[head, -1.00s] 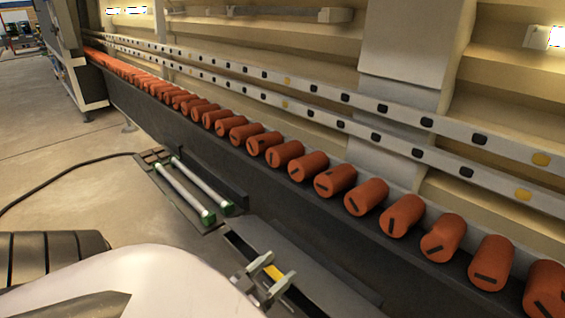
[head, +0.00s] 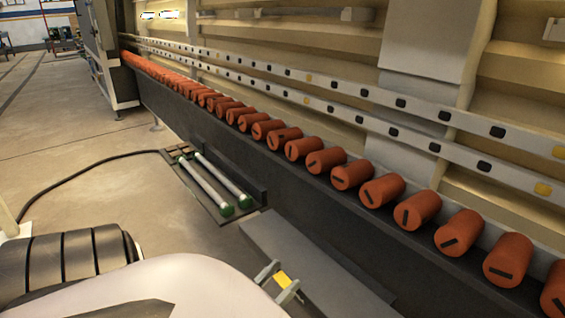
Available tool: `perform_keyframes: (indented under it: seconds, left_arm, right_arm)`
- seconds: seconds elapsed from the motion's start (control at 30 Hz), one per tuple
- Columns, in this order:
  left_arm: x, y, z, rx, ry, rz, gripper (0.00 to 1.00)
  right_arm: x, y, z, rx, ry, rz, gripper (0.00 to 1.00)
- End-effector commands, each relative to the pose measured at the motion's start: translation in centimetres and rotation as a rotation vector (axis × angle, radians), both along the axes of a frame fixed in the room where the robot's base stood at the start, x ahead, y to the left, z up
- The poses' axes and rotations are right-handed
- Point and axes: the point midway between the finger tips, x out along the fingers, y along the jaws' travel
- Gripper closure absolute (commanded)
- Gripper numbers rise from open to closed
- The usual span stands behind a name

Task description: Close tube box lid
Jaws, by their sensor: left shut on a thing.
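The tube box lid (head: 310,264) is a flat dark grey panel lying along the foot of the long machine rail, low in the middle of the head view. My white left arm hides the near part of the box. My right gripper is not in view.
A row of orange rollers (head: 382,191) runs along the dark rail. A tray with two green-ended tubes (head: 221,183) lies on the floor behind the lid. A black cable (head: 85,173) crosses the open floor at left.

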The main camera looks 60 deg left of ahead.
Motion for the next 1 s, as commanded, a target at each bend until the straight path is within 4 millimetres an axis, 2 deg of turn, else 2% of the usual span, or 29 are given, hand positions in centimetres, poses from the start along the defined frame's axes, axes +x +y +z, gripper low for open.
perform_keyframes:
  seconds: [0.03,0.6,0.63,0.67,1.0]
  left_arm:
    - [-0.16,0.11,-0.44,-0.001,0.005,0.002,0.87]
    - [-0.15,0.26,-0.64,-0.002,-0.004,0.001,0.87]
    - [-0.15,0.26,-0.64,-0.002,-0.005,0.001,0.22]
    - [-0.14,0.26,-0.61,-0.002,-0.005,0.001,0.12]
    - [-0.15,0.23,-0.50,0.000,-0.011,0.001,0.11]
  right_arm:
    - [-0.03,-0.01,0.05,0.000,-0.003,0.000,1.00]
    - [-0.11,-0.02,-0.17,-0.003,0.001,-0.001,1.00]
    - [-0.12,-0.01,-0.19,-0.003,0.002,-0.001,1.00]
    - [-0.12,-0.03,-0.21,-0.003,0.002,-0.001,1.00]
    - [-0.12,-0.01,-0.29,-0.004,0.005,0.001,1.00]
